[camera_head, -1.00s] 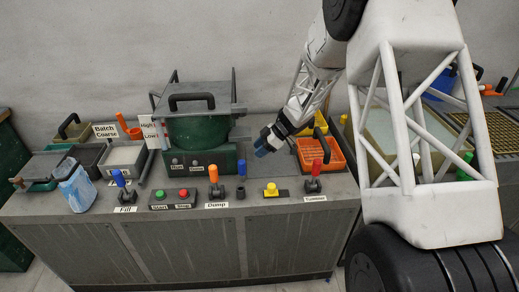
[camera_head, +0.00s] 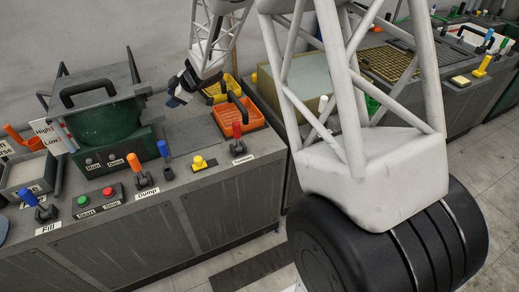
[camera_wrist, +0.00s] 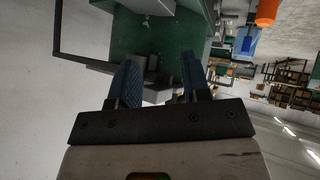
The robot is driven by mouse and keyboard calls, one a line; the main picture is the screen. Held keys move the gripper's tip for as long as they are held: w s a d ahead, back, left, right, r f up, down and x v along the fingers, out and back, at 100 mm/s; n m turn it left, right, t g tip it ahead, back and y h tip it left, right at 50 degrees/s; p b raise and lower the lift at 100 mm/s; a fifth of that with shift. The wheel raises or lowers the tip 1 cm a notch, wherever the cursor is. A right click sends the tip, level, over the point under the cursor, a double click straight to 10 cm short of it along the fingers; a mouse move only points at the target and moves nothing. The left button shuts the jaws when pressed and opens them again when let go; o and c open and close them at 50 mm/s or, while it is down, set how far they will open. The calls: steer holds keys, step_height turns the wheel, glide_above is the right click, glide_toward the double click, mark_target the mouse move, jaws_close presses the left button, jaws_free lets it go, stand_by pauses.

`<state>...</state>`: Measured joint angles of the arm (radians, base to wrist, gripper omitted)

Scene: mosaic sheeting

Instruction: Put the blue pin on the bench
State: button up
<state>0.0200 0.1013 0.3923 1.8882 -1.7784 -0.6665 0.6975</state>
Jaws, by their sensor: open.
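A blue pin (camera_head: 163,149) stands upright in a small dark socket on the grey bench (camera_head: 140,235), between the orange lever and the yellow button. My gripper (camera_head: 178,98) is above the rear of the bench, behind and slightly right of the pin and apart from it. In the wrist view my gripper (camera_wrist: 160,85) has its two blue-padded fingers apart, with nothing held between them. A blue object (camera_wrist: 247,40) shows at the upper right there; I cannot tell whether it is the pin.
The green drum machine (camera_head: 100,125) stands left of my gripper. An orange basket (camera_head: 238,116) and a yellow tray (camera_head: 220,90) lie to the right. An orange lever (camera_head: 134,163), a red lever (camera_head: 237,131) and a yellow button (camera_head: 199,163) line the bench front.

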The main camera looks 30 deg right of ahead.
steer(key=s+d+r+m+t+h, duration=0.2)
steer(key=s+d+r+m+h, duration=0.35)
steer(key=s+r, duration=0.25)
steer(key=s+d+r+m+t+h, duration=0.2)
steer(key=s+d+r+m+h, duration=0.2)
steer(key=s+d+r, duration=0.35)
steer(key=s+a+m+g+y, duration=0.1)
steer(key=s+m+g, duration=0.2)
steer(key=s, duration=1.3)
steer(key=s+a+f+m+g, duration=0.1)
steer(key=s+a+m+g, duration=0.1)
steer(key=s, duration=1.5)
steer(key=shift+s+a+f+m+g+y, duration=0.25)
steer(key=shift+m+g+y, duration=0.15)
steer(key=shift+g, duration=0.8)
steer(key=shift+w, duration=0.1)
